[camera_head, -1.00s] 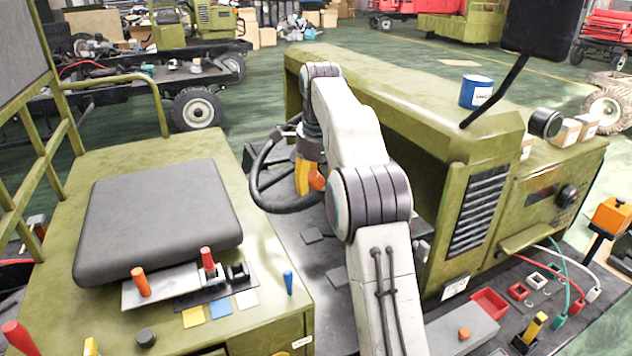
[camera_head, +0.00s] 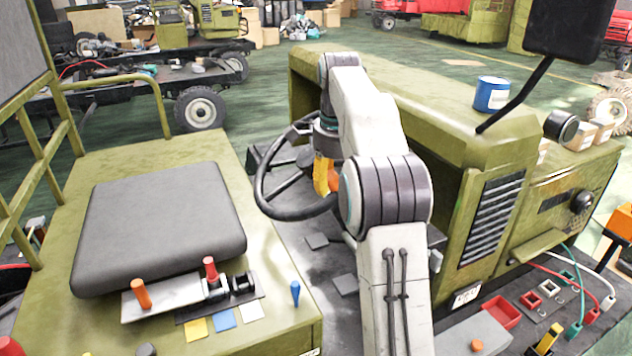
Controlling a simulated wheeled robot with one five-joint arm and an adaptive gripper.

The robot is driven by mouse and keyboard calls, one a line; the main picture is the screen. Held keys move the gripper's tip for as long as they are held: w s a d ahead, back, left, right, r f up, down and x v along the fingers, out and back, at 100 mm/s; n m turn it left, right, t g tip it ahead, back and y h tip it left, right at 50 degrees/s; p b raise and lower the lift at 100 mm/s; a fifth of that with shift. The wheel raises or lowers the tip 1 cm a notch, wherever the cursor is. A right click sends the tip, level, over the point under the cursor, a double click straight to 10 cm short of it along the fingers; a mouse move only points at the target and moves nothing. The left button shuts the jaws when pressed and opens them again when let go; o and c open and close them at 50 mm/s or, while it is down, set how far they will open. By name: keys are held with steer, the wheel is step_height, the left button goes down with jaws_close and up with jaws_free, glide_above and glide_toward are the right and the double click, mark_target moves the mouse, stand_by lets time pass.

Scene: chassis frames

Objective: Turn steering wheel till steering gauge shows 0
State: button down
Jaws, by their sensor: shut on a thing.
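The black steering wheel (camera_head: 263,186) stands tilted between the grey seat and the green hood, with its left rim and spokes in sight. My gripper (camera_head: 328,188), with yellow and orange fingers, is at the wheel's right side and shut on its rim. My arm hides the right part of the wheel and the exact contact. I cannot make out a steering gauge in this view.
The grey seat (camera_head: 160,215) is at the left, with levers (camera_head: 141,294) on a plate in front of it. The green hood (camera_head: 420,95) lies to the right and carries a blue can (camera_head: 491,94). A black mirror (camera_head: 568,28) hangs at upper right.

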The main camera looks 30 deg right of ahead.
steer(key=shift+w+r, duration=0.1)
steer(key=shift+r, duration=0.05)
steer(key=c, duration=1.3)
jaws_free()
steer(key=o, duration=0.4)
steer(key=shift+w+a, duration=0.1)
steer(key=shift+o, duration=0.4)
steer(key=shift+f, duration=0.25)
